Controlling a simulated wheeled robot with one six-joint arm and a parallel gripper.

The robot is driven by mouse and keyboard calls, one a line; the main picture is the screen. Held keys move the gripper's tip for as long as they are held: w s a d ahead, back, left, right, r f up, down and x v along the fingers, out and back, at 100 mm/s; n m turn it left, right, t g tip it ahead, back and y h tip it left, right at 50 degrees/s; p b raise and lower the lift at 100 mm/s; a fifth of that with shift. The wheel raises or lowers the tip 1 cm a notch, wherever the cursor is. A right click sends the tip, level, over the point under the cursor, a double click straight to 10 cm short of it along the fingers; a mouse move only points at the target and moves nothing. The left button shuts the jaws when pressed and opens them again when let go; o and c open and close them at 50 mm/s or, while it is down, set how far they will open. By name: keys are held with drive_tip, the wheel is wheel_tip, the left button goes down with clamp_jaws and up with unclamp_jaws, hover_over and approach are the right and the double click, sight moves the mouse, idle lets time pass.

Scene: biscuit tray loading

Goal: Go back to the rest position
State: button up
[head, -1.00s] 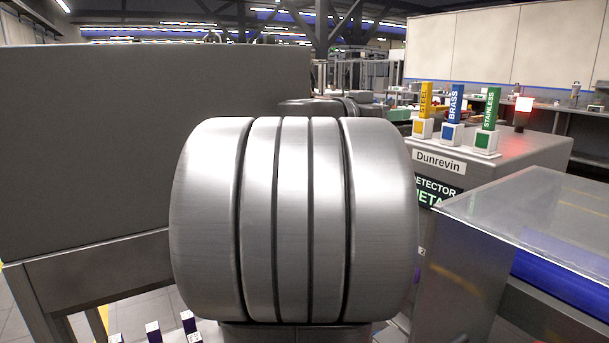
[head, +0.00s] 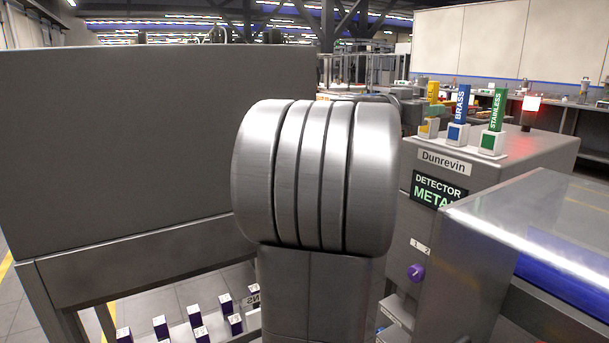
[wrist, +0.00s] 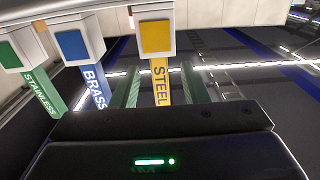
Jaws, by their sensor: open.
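My gripper (wrist: 160,76) is open in the wrist view, with its two ribbed fingers apart. The yellow STEEL piece (wrist: 156,36) shows in the gap between them; I cannot tell whether it touches either finger. The blue BRASS piece (wrist: 75,46) and green STAINLESS piece (wrist: 12,54) are to its left. In the head view, the yellow piece (head: 432,95), blue piece (head: 460,105) and green piece (head: 497,110) stand in white holders on the detector.
The Dunrevin metal detector (head: 480,165) has a lit red lamp (head: 531,104) on top. A large grey panel (head: 150,140) fills the left. Several purple-and-white boxes (head: 160,327) stand low at bottom left.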

sight(431, 91)
drive_tip(key=shift+f, duration=0.1)
drive_tip(key=shift+f+b, duration=0.15)
drive_tip(key=shift+b, duration=0.15)
drive_tip(key=shift+s+a, duration=0.15)
drive_tip(key=shift+a, duration=0.15)
drive_tip(key=b+v, duration=0.1)
drive_tip(key=v, duration=1.2)
drive_tip(key=x, duration=0.4)
drive_tip(key=p+x, duration=0.1)
drive_tip(key=x, duration=0.4)
drive_tip(key=r+p+x, duration=0.1)
drive_tip(key=x, duration=0.4)
drive_tip(key=shift+s+a+r+p, duration=0.15)
drive_tip(key=shift+r+p, duration=0.6)
drive_tip(key=shift+p, duration=0.2)
drive_tip(key=r+p, duration=0.2)
drive_tip(key=p, duration=0.1)
drive_tip(key=shift+f, duration=0.15)
